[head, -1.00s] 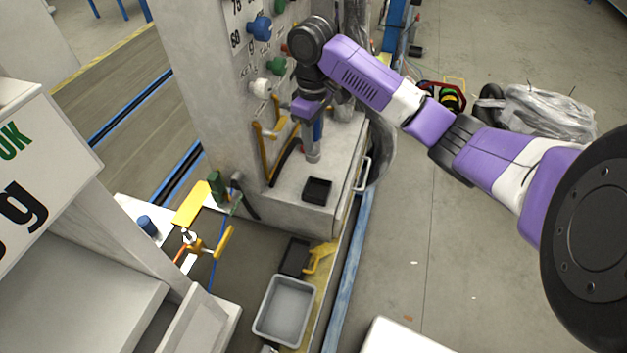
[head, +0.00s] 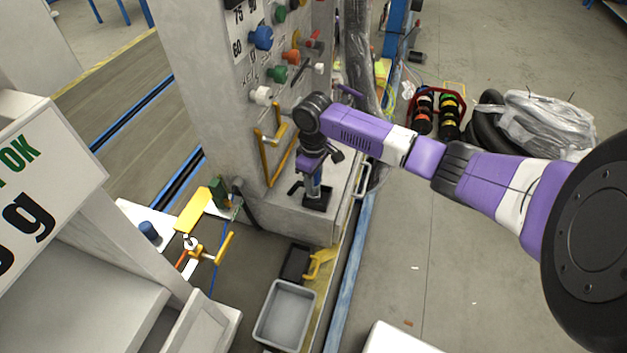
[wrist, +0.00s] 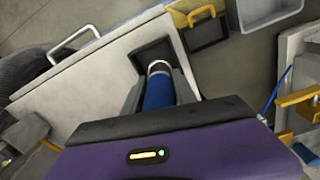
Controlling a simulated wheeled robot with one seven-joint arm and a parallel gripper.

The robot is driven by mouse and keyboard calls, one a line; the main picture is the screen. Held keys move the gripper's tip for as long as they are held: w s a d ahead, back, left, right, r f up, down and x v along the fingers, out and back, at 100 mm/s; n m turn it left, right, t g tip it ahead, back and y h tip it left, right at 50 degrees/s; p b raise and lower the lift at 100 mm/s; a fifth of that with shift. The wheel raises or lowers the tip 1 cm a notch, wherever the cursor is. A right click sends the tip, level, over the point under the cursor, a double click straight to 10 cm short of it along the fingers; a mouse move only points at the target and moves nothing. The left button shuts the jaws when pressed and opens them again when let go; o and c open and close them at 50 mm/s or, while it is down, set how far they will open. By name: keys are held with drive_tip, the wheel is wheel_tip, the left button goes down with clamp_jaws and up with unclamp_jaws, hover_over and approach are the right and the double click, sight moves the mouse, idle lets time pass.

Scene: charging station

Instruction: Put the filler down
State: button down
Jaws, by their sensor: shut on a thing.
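The filler (head: 316,188) is a blue cylinder with a pale, dark-banded end. My gripper (head: 313,172) is shut on it above the grey cabinet (head: 285,216). In the wrist view the filler (wrist: 159,92) stands between the two fingers of my gripper (wrist: 160,88), its pale end pointing at a small black square tray (wrist: 143,52). In the head view this black tray (head: 325,206) is right under the filler. I cannot tell whether the filler's end touches the tray's floor.
A grey pillar with coloured knobs (head: 260,38) rises behind. A yellow handle (head: 268,160) stands close to my gripper's left. A cabinet handle (head: 363,180) is at the right. Below are a grey bin (head: 286,312) and another black tray (head: 296,262).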

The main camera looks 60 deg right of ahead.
drive_tip(key=shift+f, duration=0.15)
drive_tip(key=c, duration=1)
unclamp_jaws()
wheel_tip(320, 180, up, 12)
drive_tip(key=shift+r+b, duration=0.15)
drive_tip(key=shift+b, duration=0.35)
